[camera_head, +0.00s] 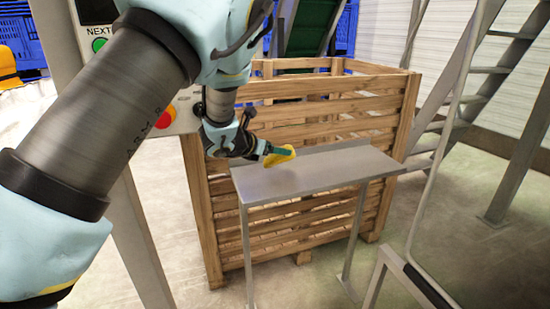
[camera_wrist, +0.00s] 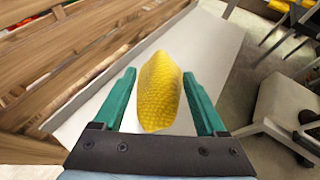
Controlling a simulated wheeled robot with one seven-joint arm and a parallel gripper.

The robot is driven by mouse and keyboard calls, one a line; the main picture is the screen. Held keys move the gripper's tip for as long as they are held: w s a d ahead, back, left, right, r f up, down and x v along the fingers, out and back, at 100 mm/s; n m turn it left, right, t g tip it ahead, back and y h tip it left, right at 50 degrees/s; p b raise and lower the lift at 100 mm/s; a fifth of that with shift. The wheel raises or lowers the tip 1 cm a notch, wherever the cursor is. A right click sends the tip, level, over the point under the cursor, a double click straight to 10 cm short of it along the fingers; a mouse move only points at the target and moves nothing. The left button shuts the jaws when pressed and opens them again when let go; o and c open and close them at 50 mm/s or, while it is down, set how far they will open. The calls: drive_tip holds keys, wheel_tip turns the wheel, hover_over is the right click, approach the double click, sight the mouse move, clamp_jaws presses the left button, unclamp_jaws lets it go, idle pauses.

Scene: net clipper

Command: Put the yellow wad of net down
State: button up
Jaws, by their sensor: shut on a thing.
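The yellow wad of net (camera_head: 280,155) is at the end of my gripper (camera_head: 272,155) in the head view, just above the left part of a grey metal table (camera_head: 320,174). In the wrist view the wad (camera_wrist: 159,95) is a rounded, textured yellow lump between the two green fingers of my gripper (camera_wrist: 160,95), which is shut on it. The table top (camera_wrist: 205,50) lies under and beyond the wad in that view. I cannot tell whether the wad touches the table. The underside of the wad is hidden.
A large slatted wooden crate (camera_head: 300,110) stands right behind the table. A post with a control panel (camera_head: 165,120) and red button is to the left. Metal stairs (camera_head: 480,80) rise at the right. The right part of the table top is bare.

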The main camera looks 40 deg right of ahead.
wheel_tip(320, 180, down, 3)
drive_tip(key=shift+r+p, duration=0.2)
drive_tip(key=shift+p, duration=0.15)
drive_tip(key=shift+w+d+f+p, duration=0.15)
drive_tip(key=shift+f+p, duration=0.2)
drive_tip(key=shift+f, duration=0.3)
drive_tip(key=shift+f, duration=0.1)
drive_tip(key=o, duration=1.2)
drive_tip(key=shift+o, duration=0.2)
drive_tip(key=b+v, duration=0.2)
drive_tip(key=v, duration=1)
